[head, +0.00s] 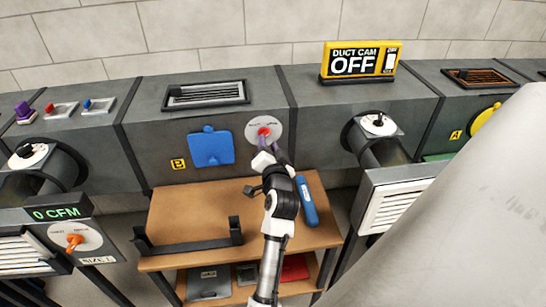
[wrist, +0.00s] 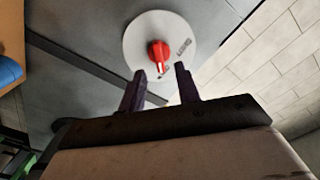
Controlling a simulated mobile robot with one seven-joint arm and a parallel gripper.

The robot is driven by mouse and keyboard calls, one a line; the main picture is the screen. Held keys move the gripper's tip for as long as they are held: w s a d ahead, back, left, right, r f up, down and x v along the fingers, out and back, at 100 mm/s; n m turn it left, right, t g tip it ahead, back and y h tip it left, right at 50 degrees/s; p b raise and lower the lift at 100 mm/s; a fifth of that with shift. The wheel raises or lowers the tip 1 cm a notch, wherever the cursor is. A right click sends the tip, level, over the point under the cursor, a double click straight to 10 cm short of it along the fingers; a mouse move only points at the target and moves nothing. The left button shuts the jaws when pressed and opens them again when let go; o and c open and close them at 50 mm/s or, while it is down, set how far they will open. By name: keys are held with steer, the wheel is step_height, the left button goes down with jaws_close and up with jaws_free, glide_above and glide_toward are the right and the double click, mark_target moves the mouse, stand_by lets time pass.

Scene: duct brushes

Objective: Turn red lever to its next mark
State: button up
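The red lever (head: 264,132) sits at the middle of a round pale dial plate (head: 273,123) on the dark grey duct's front. In the wrist view the red lever (wrist: 158,52) is a rounded knob with a short pointer, on the white dial (wrist: 136,28) with dark markings too small to read. My gripper (head: 268,150) is just in front of the dial.
A blue panel (head: 211,148) is left of the dial. Below is a wooden bench (head: 190,198) with a black rack (head: 190,243) and a blue cylinder (head: 307,203). A "0 CFM" display (head: 56,213) is at left.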

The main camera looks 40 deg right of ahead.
steer(key=b+v, duration=0.2)
steer(key=v, duration=0.8)
